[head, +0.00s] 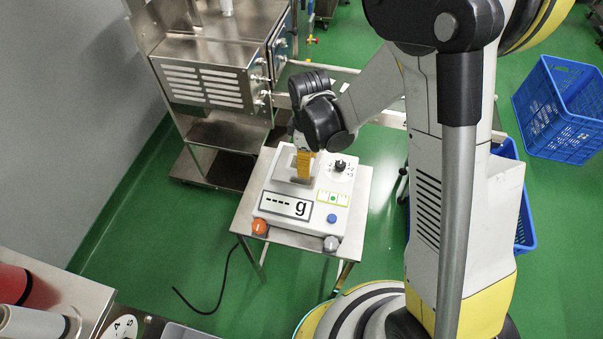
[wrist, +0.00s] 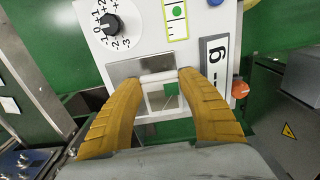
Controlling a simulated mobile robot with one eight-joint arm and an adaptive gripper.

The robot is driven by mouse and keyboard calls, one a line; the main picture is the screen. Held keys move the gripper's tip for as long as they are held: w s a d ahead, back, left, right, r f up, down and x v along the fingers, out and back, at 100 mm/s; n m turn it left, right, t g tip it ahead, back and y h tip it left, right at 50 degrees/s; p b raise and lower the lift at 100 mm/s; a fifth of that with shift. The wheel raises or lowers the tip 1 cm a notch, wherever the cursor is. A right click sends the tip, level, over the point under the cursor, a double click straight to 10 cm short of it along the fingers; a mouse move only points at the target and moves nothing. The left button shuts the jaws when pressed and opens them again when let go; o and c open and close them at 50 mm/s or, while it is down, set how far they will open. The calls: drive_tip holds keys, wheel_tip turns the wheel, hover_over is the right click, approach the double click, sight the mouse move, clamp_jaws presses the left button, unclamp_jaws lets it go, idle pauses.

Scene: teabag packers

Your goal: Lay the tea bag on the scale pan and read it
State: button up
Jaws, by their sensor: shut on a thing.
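The scale (head: 270,187) is a white box, with its display (head: 286,205) showing four dashes and "g". My gripper (head: 303,172) has its yellow fingers pointing down over the scale pan (head: 301,181). In the wrist view the fingertips of my gripper (wrist: 160,78) are closed on a small pale thing, seemingly the tea bag (wrist: 158,79). A green patch shows just below it. The grey metal pan (wrist: 138,66) lies right beyond the fingertips. I cannot tell whether the bag touches the pan. In the head view the fingers hide the bag.
The scale has a black knob (head: 340,165), an orange button (head: 259,226), a blue button (head: 331,218) and a level strip with a green dot (wrist: 177,12). It stands on a small steel table (head: 361,196). A steel machine (head: 205,70) stands behind, and a blue crate (head: 560,115) at right.

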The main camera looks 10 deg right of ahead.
drive_tip(key=shift+w+a+f, duration=0.55)
drive_tip(key=shift+a, duration=0.15)
drive_tip(key=shift+f+b, duration=1.15)
drive_tip(key=shift+f, duration=0.8)
drive_tip(key=shift+f, duration=0.15)
drive_tip(key=o, duration=0.7)
drive_tip(key=shift+c, duration=0.2)
